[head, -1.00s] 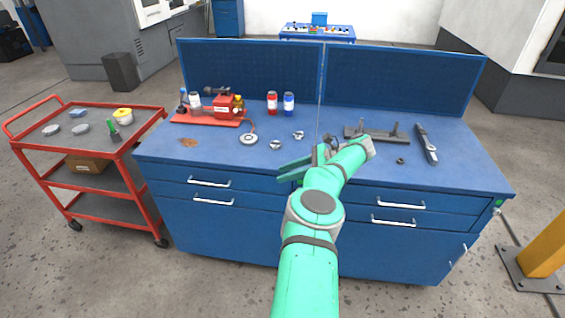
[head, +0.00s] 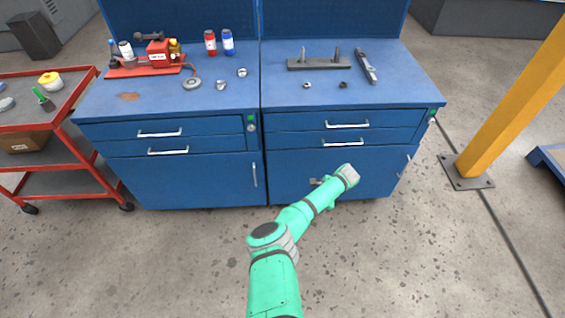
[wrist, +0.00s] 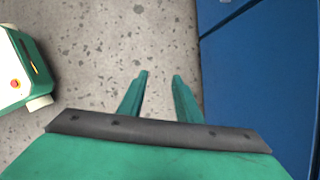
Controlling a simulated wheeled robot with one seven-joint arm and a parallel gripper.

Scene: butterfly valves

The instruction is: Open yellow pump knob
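The red pump (head: 158,55) stands on a red base plate at the left of the blue workbench (head: 150,96). A small yellow part (head: 175,47), which looks like the knob, sits at its right side; its exact shape is too small to tell. A hose runs from the pump to a round gauge (head: 191,83). My gripper (wrist: 160,76) shows in the wrist view with its two green fingers apart, empty, over the floor beside the blue cabinet (wrist: 262,75). In the head view my arm ends low before the cabinet doors, far from the pump, with the fingers mostly hidden.
A dark rack (head: 318,63) and a wrench-like tool (head: 366,66) lie at right. A red cart (head: 65,113) stands left, a yellow post (head: 512,100) right. The front floor is clear.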

